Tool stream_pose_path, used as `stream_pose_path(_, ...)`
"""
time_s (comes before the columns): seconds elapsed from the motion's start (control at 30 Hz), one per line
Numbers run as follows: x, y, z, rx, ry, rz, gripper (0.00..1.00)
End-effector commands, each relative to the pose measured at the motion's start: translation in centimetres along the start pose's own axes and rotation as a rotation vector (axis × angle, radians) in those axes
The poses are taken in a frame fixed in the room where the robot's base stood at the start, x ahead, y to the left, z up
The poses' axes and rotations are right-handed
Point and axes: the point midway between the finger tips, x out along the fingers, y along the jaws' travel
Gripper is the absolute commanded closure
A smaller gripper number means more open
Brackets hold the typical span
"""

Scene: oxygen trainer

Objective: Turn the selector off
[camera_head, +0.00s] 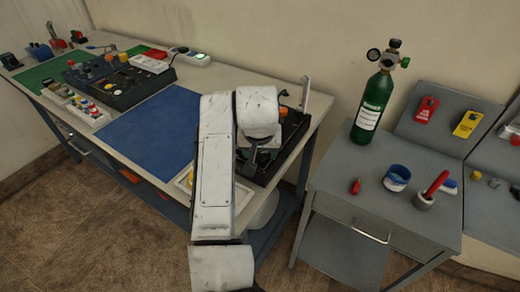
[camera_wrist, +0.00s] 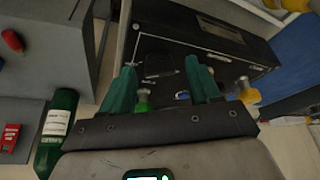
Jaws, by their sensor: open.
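A black trainer box (camera_head: 292,128) stands at the right end of the long bench, partly hidden by my arm. It fills the upper middle of the wrist view (camera_wrist: 160,42). My gripper (camera_wrist: 160,72) is open, its two teal fingers apart and over the box, with nothing seen held. In the head view my gripper (camera_head: 252,165) is over the near part of the box. A small green fitting (camera_wrist: 143,97) shows between the fingers, and a yellow fitting (camera_wrist: 248,92) is right of them. I cannot tell which part is the selector or its setting.
A green oxygen cylinder (camera_head: 372,105) stands upright on the grey side table (camera_head: 335,180), with a blue tape roll (camera_head: 397,178) and a red-handled tool (camera_head: 433,185). A blue mat (camera_head: 150,130) left of my arm is clear. A control panel (camera_head: 120,80) is further left.

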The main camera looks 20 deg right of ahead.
Motion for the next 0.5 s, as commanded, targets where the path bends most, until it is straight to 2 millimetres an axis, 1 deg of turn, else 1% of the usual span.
stream_pose_path(0.13, 0.0, 0.02, 0.0, 0.0, 0.0, 0.0, 0.39)
stream_pose_path(0.5, -0.02, 0.02, 0.0, 0.0, 0.0, 0.001, 0.75)
